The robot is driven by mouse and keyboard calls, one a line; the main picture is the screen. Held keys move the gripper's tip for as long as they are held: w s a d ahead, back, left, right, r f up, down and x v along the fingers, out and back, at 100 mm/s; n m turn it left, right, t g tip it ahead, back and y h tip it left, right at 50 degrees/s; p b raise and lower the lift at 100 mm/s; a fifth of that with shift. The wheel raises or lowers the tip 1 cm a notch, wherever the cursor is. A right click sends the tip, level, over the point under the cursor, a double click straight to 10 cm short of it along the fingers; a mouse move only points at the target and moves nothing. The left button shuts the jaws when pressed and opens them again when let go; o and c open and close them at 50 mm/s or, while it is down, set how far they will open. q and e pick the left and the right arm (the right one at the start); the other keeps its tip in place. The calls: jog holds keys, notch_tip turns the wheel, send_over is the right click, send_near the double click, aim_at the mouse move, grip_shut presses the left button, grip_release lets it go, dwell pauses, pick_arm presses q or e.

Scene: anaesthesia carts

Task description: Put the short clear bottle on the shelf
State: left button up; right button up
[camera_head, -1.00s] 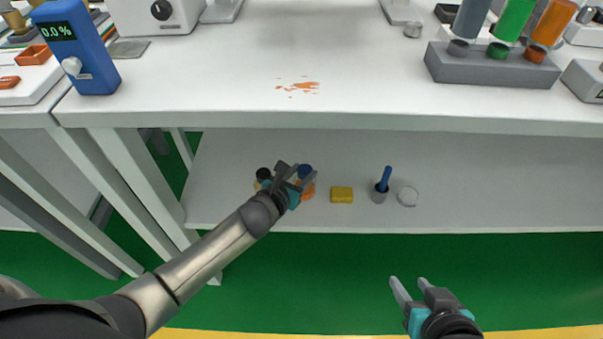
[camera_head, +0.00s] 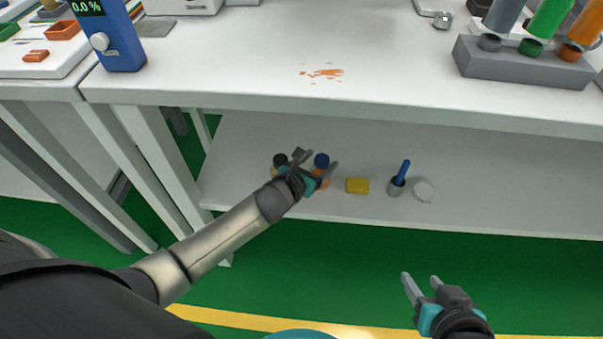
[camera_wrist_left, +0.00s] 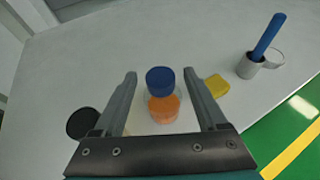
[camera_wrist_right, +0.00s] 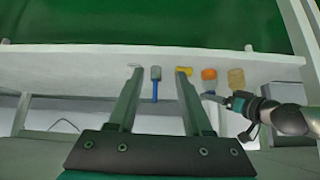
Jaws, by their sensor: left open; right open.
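A bottle with a blue cap (camera_head: 321,160) and an orange body stands on the lower white shelf. In the left wrist view its orange part (camera_wrist_left: 163,108) shows below the cap, between my finger lines. A black-capped bottle (camera_head: 280,160) stands just left of it, partly hidden by my gripper. I cannot tell for sure which is the short clear bottle. My left gripper (camera_head: 317,164) is open at the blue-capped bottle, holding nothing; contact is not clear. My right gripper (camera_head: 420,280) is open and empty, in front of the shelf over the green floor.
On the lower shelf (camera_head: 240,150), a yellow block (camera_head: 357,186), a grey cup with a blue stick (camera_head: 397,185) and a round clear dish (camera_head: 424,191) stand to the right. The tabletop (camera_head: 250,60) overhangs the shelf; an orange spill (camera_head: 322,74) lies on it.

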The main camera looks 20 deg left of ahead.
pick_arm(q)
jog(key=p+v, duration=0.1)
jog(key=v, duration=0.2)
jog(key=shift+s+r+p, duration=0.15)
jog(key=shift+s+p, duration=0.25)
jog(key=s+a+r+n+g+y+p, duration=0.1)
jog(key=s+a+n+g+y+p, duration=0.2)
jog(key=s+n, duration=0.85)
jog(key=s+d+f+n+g, duration=0.1)
jog(key=s+n+g, duration=0.2)
jog(key=n, duration=0.9)
jog(key=s+d+f+n+g+h, duration=0.1)
jog(key=s+d+n+g, duration=0.1)
jog(key=s+n, duration=0.6)
jog(key=n+g, duration=0.1)
jog(key=n, duration=0.3)
jog(key=shift+f+g, duration=0.3)
jog(key=shift+f, duration=0.1)
pick_arm(e)
jog(key=s+d+f+g+h, duration=0.1)
jog(key=s+d+f+g, duration=0.3)
jog(key=f, duration=0.1)
jog(key=shift+f+m+h, duration=0.3)
jog(key=shift+h, duration=0.1)
